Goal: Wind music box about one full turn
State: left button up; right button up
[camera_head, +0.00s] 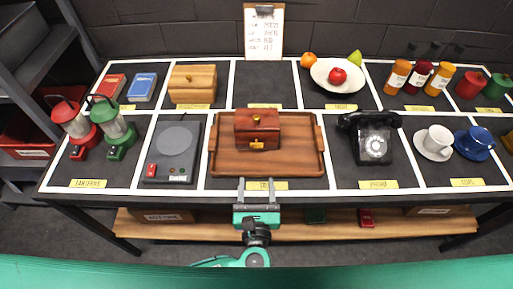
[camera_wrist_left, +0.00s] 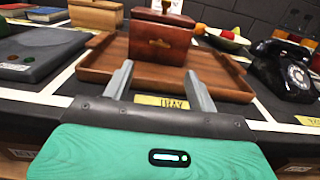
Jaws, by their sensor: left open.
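A dark red-brown wooden box (camera_head: 257,128) with a small brass knob on its lid and a brass plate on its front sits on the brown wooden tray (camera_head: 222,163). It also shows in the left wrist view (camera_wrist_left: 160,42). A lighter wooden box (camera_head: 193,84) with a small knob stands in the back row, left of it. I cannot tell from labels which box is the music box. My left gripper (camera_head: 256,184) is open and empty at the table's front edge, in front of the tray. In the left wrist view its fingers (camera_wrist_left: 158,72) point toward the tray, apart from it.
A grey turntable-like device (camera_head: 173,150) stands left of the tray, a black phone (camera_head: 370,138) right of it. Lanterns (camera_head: 110,125) are at far left, cups (camera_head: 434,141) at right. A fruit plate (camera_head: 337,88) and bottles stand behind. The compartment behind the tray is clear.

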aim_at(256, 144)
pick_arm(q)
jog(key=w, duration=0.3)
jog(key=shift+w+r+p, duration=0.1)
jog(key=shift+w+p, duration=0.25)
jog(key=w+p, duration=0.1)
jog(key=w, duration=0.5)
jog(key=shift+w, duration=0.6)
jog(key=shift+w+f, duration=0.1)
jog(key=shift+f, duration=0.1)
jog(key=c, duration=1)
pick_arm(e)
jog(key=s, duration=0.2)
jog(key=shift+s+r, duration=0.4)
